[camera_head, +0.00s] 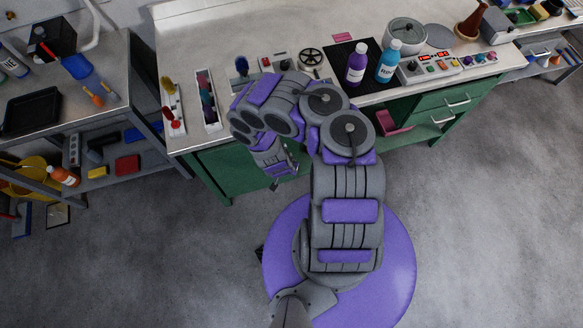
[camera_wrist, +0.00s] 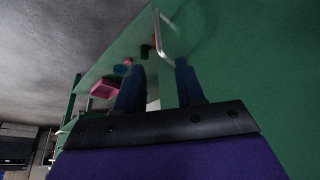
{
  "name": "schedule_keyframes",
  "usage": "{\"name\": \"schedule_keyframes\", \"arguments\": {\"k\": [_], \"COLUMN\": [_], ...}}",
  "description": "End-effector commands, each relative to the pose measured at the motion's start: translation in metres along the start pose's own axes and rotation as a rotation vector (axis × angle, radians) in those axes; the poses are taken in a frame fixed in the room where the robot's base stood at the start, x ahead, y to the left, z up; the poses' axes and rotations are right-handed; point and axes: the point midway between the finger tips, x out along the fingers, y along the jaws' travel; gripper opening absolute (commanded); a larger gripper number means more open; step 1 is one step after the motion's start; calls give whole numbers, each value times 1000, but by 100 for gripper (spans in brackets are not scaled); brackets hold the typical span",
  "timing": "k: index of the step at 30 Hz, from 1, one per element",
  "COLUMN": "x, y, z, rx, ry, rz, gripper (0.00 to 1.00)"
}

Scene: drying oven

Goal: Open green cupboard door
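The green cupboard front (camera_head: 232,172) is below the bench top, partly hidden behind my arm in the head view. In the wrist view its green face (camera_wrist: 250,50) fills the right side, and a silver bar handle (camera_wrist: 164,40) stands out from it. I see no clear gap showing the door open. My gripper (camera_wrist: 160,82) is open, its two dark blue fingers apart and empty between. The handle lies beyond the fingertips, apart from them as far as I can tell. In the head view my gripper (camera_head: 284,176) hangs low close to the cupboard front.
An open shelf holds a pink bin (camera_head: 394,122), also in the wrist view (camera_wrist: 104,89). Green drawers (camera_head: 446,104) are on the right. Bottles, including a purple one (camera_head: 356,64), stand on the bench top above. A side rack (camera_head: 98,150) stands left. The floor in front is clear.

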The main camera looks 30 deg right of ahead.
Motion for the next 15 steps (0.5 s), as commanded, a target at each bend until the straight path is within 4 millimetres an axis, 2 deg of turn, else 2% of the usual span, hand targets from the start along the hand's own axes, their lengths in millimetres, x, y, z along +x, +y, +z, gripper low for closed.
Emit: {"name": "schedule_keyframes", "arguments": {"k": [1,15], "x": [15,102], "y": [0,2], "z": [3,4], "rx": [6,5], "ry": [-2,-4], "rz": [1,3], "gripper": [38,38]}}
